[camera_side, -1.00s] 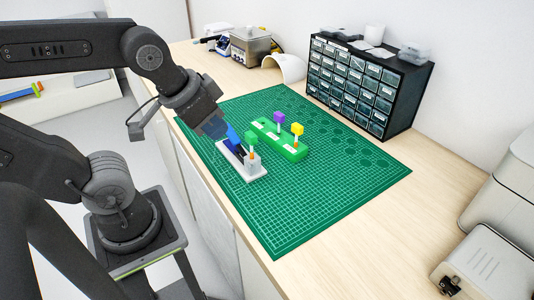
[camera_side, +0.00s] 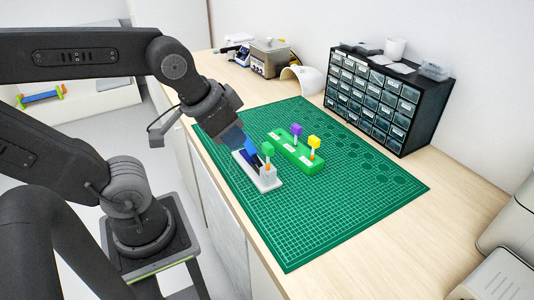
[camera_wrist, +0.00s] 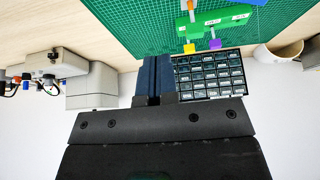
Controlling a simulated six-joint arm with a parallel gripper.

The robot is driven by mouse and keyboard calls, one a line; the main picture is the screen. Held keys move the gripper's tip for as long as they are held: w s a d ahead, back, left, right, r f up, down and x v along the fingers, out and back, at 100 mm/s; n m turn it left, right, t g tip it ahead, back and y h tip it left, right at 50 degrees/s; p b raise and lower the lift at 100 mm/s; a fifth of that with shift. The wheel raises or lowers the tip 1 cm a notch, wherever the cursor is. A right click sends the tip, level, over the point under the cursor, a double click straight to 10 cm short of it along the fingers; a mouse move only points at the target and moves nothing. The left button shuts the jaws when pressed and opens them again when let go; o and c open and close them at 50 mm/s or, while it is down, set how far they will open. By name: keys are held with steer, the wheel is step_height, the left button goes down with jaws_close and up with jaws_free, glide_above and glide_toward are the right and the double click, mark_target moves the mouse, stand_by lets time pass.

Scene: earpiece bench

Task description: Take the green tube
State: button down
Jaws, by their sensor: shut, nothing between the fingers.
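The green-topped tube (camera_side: 267,149) stands upright in a pale grey holder (camera_side: 271,184) in the side view, with an orange part below its cap. My gripper (camera_side: 254,155) has blue fingers, shut and empty, pointing down over the left end of the holder, just left of the green tube. Whether the fingers touch the holder I cannot tell. In the wrist view the shut fingers (camera_wrist: 153,77) show at the centre. The green cap is not identifiable there.
A green rack (camera_side: 310,166) beside the holder carries a purple-topped tube (camera_side: 296,130) and a yellow-topped tube (camera_side: 314,142). All stand on a green cutting mat (camera_side: 350,215), mostly clear at the front and right. A black drawer cabinet (camera_side: 385,100) stands behind.

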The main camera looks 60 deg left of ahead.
steer(key=c, duration=1.8)
jaws_free()
steer(key=shift+o, duration=0.7)
steer(key=shift+w+r, duration=0.1)
steer(key=shift+o, duration=0.8)
steer(key=shift+w+a+r+n, duration=0.1)
steer(key=shift+w+a+n, duration=0.15)
steer(key=shift+n, duration=0.55)
steer(key=o, duration=0.3)
steer(key=w+n+g, duration=0.1)
steer(key=n, duration=0.1)
steer(key=w+a+n+g, duration=0.1)
steer(key=w+n, duration=0.1)
steer(key=n, duration=0.1)
steer(key=w+a+r+n, duration=0.1)
steer(key=n, duration=0.1)
steer(key=shift+w+r+g, duration=0.1)
steer(key=shift+w+g, duration=0.1)
steer(key=shift+g, duration=0.2)
steer(key=n+g, duration=0.3)
steer(key=n, duration=0.7)
glide_toward(268, 145)
steer(key=shift+s+f, duration=0.1)
steer(key=shift+f, duration=4.55)
steer(key=shift+c, duration=0.4)
